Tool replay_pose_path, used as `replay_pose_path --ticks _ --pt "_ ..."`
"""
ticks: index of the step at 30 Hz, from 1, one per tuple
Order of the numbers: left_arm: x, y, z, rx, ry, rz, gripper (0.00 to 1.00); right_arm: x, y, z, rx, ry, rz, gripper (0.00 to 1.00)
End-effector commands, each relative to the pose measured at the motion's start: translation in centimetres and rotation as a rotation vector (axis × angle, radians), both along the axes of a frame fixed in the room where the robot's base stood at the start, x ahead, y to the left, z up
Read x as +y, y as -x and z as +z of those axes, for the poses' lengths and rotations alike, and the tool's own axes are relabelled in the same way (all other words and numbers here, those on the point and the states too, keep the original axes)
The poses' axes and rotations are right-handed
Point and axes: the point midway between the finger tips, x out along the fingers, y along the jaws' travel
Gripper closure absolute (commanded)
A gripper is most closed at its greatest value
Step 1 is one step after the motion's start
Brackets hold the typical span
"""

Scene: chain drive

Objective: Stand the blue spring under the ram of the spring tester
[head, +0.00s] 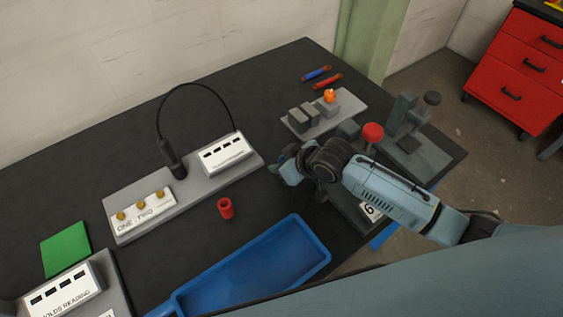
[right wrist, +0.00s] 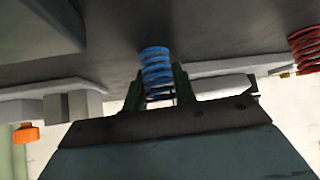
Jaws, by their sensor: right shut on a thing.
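The blue spring (right wrist: 156,68) stands out between the two fingers of my right gripper (right wrist: 158,86) in the right wrist view. The fingers are shut on it. In the head view my right gripper (head: 276,170) is over the middle of the dark table, and I cannot make out the spring there. A grey device with a red knob (head: 372,132) and a number plate (head: 371,211) is partly hidden behind my right arm. It may be the spring tester; its ram is not clear to see. My left gripper is not in view.
A red spring (head: 226,208) stands on the table before a grey board (head: 190,198) with a cabled probe. A blue tray (head: 322,262) lies at the front. A grey block holder (head: 352,104) and a grey device with a black knob (head: 432,98) stand at the right.

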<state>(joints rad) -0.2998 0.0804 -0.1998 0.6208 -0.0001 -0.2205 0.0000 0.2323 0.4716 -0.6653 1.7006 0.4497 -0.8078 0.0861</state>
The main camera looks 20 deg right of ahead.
Motion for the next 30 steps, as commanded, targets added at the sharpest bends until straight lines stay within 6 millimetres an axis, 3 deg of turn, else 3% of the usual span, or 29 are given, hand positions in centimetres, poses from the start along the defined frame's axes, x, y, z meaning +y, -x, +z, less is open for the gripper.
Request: replay_pose_path --ticks 4,5,10,21,30 --pt "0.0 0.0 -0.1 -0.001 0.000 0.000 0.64 0.0 0.0 -0.3 0.000 -0.001 -0.001 0.99" --pt "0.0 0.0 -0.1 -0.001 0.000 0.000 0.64 0.0 0.0 -0.3 0.000 0.000 0.000 0.72" --pt "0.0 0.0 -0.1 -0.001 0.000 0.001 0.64 0.0 0.0 -0.3 0.000 0.000 0.000 0.51" --pt "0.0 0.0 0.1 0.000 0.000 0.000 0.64 -0.1 0.2 0.3 0.000 0.000 0.000 0.51" --pt "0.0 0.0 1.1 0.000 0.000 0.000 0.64 -2.2 3.3 4.0 0.000 0.001 0.001 0.51"
